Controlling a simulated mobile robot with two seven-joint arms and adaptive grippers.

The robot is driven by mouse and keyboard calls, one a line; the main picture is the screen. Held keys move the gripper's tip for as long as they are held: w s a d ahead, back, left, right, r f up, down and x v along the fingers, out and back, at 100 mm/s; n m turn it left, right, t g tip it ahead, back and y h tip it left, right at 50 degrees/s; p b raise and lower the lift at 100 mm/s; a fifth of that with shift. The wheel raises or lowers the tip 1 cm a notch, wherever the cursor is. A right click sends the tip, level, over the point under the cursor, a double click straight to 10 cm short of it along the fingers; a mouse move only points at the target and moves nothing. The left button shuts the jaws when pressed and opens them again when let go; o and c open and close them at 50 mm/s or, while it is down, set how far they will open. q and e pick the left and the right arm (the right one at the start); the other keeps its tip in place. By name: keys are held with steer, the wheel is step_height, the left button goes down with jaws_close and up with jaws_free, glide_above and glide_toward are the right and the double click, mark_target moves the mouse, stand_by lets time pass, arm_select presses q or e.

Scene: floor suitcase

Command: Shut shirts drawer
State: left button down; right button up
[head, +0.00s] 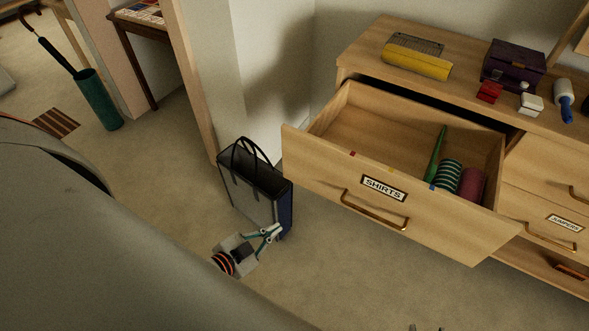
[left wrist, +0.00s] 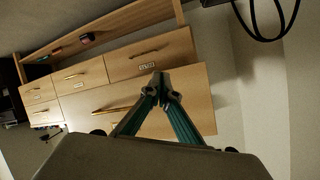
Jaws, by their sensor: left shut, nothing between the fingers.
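The shirts drawer (head: 330,178) is pulled well out of the dresser in the head view, with a white SHIRTS label and a brass handle (head: 375,210) on its front. Inside lie a green pointed item, a striped roll and a maroon roll. My left gripper (head: 275,232) is shut and empty, low and left of the drawer front, apart from the handle. In the left wrist view, which looks upside down, its teal fingers (left wrist: 160,90) meet in front of the pale wooden fronts. At the head view's bottom edge, only small tips, perhaps my right gripper's, show.
A black bag (head: 255,185) stands on the floor right behind my left gripper. The dresser top (head: 465,85) holds a yellow box, a purple box and small items. A jumpers drawer (head: 550,220) is at right. Floor in front of the shirts drawer looks clear.

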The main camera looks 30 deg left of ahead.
mark_target(299, 164)
arm_select(q)
steer(key=w+a+r+m+g+h+b, duration=0.1)
steer(key=w+a+r+m+h+b, duration=0.35)
steer(key=m, duration=0.55)
steer(key=w+a+r+m+h+b, duration=0.1)
steer(key=a+r+m+h, duration=0.2)
steer(key=a+m+h, duration=0.45)
steer(key=w+d, duration=0.2)
steer(key=w, duration=0.1)
steer(key=w+d+m+y, duration=0.1)
steer(key=w+d, duration=0.1)
steer(key=w, duration=0.1)
steer(key=w+d+m, duration=0.1)
steer(key=w+d, duration=0.1)
steer(key=w, duration=0.1)
steer(key=shift+w+d+r+m+p, duration=0.2)
steer(key=shift+w+d+m+p, duration=0.1)
steer(key=shift+d, duration=0.1)
steer(key=shift+w, duration=0.6)
arm_select(e)
steer(key=shift+w+d+f, duration=0.1)
steer(key=shift+d+f, duration=0.1)
steer(key=shift+f, duration=0.45)
steer(key=shift+w+d+f, duration=0.1)
steer(key=shift+d+f, duration=0.15)
steer(key=shift+f, duration=0.4)
steer(key=shift+w+d+f, duration=0.1)
steer(key=shift+d+f, duration=0.1)
steer(key=shift+f, duration=0.45)
steer(key=shift+r, duration=0.1)
